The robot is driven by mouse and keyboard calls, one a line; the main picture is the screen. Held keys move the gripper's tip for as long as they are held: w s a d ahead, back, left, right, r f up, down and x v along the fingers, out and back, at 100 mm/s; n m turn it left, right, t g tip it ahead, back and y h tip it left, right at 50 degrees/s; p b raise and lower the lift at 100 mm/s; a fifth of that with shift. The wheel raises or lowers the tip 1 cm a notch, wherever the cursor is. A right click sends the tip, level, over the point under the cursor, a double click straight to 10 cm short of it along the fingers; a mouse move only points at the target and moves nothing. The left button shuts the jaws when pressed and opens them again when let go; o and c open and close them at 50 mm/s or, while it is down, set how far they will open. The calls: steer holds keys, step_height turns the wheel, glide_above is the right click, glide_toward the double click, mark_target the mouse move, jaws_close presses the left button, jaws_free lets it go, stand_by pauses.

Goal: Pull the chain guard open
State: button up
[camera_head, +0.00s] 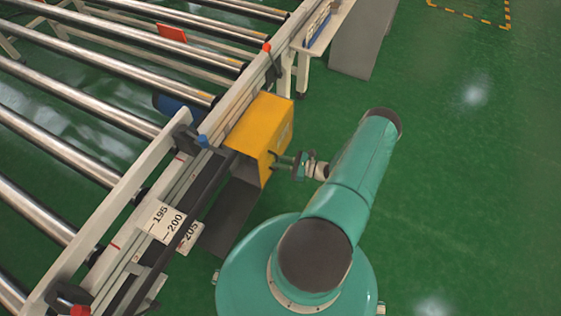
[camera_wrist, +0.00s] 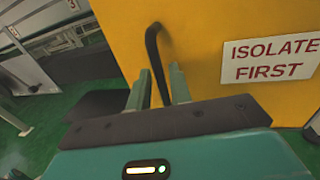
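The chain guard (camera_head: 262,125) is a yellow box on the side of the roller conveyor. In the wrist view its yellow face (camera_wrist: 215,75) fills the upper right, with an "ISOLATE FIRST" sign (camera_wrist: 270,58). A black bent handle (camera_wrist: 152,42) stands out from that face. My gripper (camera_wrist: 159,80) is open, with its two green fingers apart, one on each side of the handle. A small gap shows beside the handle, and its lower end is hidden behind the gripper body. In the head view my gripper (camera_head: 291,163) is at the guard's right side.
The conveyor's steel rollers (camera_head: 85,110) and long side rail (camera_head: 140,190) run along the left. A white number plate (camera_head: 170,221) hangs on the rail. A grey cabinet (camera_head: 362,38) stands at the top. Green floor (camera_head: 470,190) is clear on the right.

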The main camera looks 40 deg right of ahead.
jaws_close()
steer(key=shift+a, duration=0.1)
